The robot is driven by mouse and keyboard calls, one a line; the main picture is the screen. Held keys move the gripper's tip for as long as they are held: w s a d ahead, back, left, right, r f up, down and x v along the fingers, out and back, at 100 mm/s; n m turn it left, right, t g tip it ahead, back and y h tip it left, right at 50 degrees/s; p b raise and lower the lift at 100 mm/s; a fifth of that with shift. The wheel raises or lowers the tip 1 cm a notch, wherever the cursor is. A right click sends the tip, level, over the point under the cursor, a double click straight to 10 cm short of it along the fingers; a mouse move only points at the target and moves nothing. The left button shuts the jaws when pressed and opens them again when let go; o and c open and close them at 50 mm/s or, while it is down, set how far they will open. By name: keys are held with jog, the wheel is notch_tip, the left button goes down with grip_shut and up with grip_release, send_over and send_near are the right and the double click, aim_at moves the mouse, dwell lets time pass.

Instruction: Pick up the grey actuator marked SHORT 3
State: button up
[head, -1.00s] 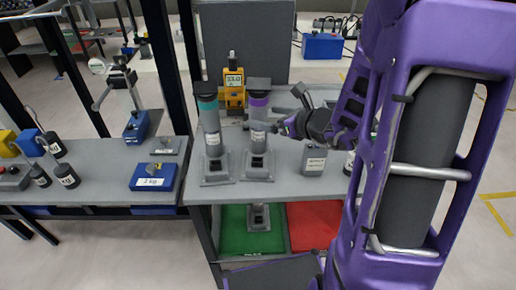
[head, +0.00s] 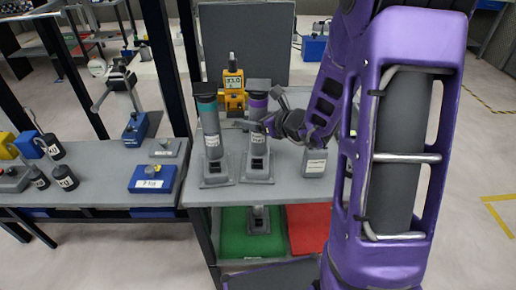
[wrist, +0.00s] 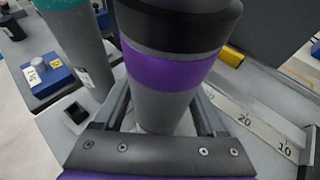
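A grey cylindrical actuator with a purple band and black top (head: 254,110) stands upright in a grey holder (head: 257,167) on the bench. In the wrist view the purple-banded actuator (wrist: 172,75) fills the middle. My gripper (head: 262,126) is at its side, with one finger to each side of it (wrist: 165,112). The fingers look spread, with narrow gaps beside the cylinder; the tips are partly hidden behind it. A similar actuator with a teal band (head: 211,130) stands in its own holder to the left. I cannot read SHORT 3 on either one.
A grey labelled block (head: 315,162) stands right of the holders, and a yellow device (head: 233,95) behind them. A dark panel (head: 245,45) rises at the back. Green (head: 237,235) and red (head: 306,230) trays lie below.

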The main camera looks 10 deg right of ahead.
grip_shut()
jog(key=shift+r, duration=0.15)
